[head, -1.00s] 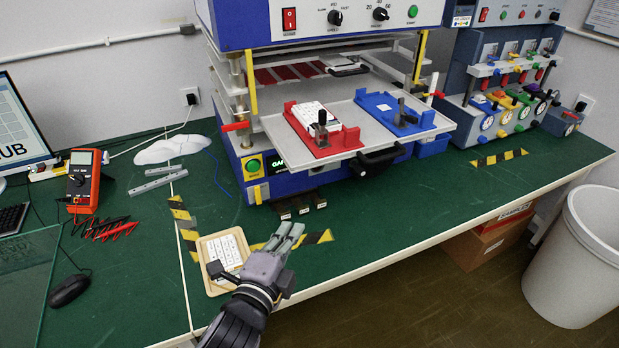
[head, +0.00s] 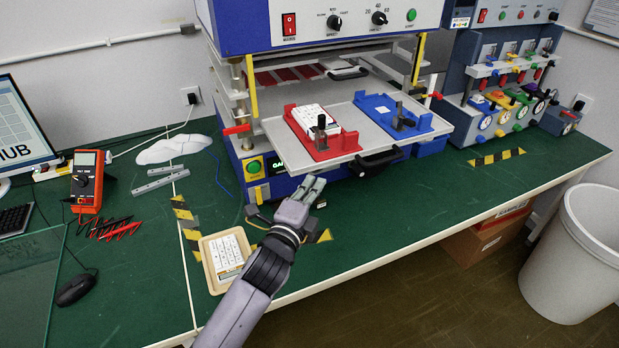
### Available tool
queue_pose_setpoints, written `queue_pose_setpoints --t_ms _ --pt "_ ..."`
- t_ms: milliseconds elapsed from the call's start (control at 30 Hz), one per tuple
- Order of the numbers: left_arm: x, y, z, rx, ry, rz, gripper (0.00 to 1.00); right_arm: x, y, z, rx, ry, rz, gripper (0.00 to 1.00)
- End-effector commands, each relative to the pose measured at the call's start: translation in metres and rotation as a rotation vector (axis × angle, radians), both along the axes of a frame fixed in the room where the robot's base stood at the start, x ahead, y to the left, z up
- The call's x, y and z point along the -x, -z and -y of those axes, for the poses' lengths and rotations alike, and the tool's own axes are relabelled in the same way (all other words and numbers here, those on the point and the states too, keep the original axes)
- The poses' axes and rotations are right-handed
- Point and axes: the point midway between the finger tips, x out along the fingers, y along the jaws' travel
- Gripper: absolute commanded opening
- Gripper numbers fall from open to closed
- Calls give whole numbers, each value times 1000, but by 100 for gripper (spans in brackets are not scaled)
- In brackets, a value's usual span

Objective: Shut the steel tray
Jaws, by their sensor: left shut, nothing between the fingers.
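The steel tray (head: 283,152) is pulled out of the front of the blue-and-white test machine (head: 230,22). It carries a red fixture (head: 342,142) holding a white keypad (head: 312,117) and a blue fixture (head: 378,103). A black handle (head: 377,162) is on the tray's front edge. My left gripper (head: 313,186) is shut and empty, in front of the machine. In the picture it lies below the tray's front edge and to the left of the handle, apart from the handle. My right gripper is not in view.
A beige tray (head: 211,274) with a keypad lies left of my left arm. An orange multimeter (head: 87,182) and black mouse (head: 75,289) are farther left. A second machine (head: 477,75) stands right. The green bench (head: 440,205) is clear at front right.

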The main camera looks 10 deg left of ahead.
Motion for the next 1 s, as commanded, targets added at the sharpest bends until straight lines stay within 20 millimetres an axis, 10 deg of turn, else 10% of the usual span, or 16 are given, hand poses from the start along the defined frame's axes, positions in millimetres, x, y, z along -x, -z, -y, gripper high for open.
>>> queue_pose_setpoints --t_ms 733,1000 --pt "-19 0 -15 -1 1 1 0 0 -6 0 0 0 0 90" --pt "-56 -1 -42 -5 -2 3 0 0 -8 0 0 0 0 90"
